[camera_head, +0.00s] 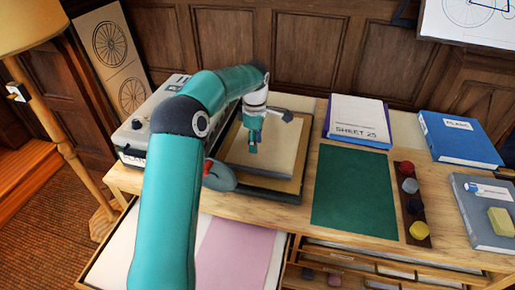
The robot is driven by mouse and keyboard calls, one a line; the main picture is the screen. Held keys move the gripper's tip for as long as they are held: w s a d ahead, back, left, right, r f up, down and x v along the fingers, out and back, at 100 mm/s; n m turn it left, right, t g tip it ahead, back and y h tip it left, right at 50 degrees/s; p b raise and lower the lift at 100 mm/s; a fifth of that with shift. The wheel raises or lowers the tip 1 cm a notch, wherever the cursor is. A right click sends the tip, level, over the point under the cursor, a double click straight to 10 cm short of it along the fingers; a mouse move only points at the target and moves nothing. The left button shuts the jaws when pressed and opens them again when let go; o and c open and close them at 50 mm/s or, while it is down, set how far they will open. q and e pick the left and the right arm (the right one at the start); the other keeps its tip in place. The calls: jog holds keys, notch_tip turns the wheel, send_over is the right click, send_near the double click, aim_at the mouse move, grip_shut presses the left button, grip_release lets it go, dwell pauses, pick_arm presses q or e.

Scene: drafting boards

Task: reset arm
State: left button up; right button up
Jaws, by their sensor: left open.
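My left arm comes up from the lower left, bends over and points down at the table. My left gripper (252,148) hangs over the cream board in a wooden frame (277,187). Its jaws are open and I see nothing between them. They are small in view, and I cannot tell the gap between them and the board. My right gripper is not in view.
A grey machine (133,137) stands left of the frame. A green mat (353,190), a SHEET 25 stack (357,120), a dark strip of coloured knobs (418,243) and blue binders (458,140) lie to the right. An open drawer (236,250) with pink paper projects below. A lamp (30,25) stands left.

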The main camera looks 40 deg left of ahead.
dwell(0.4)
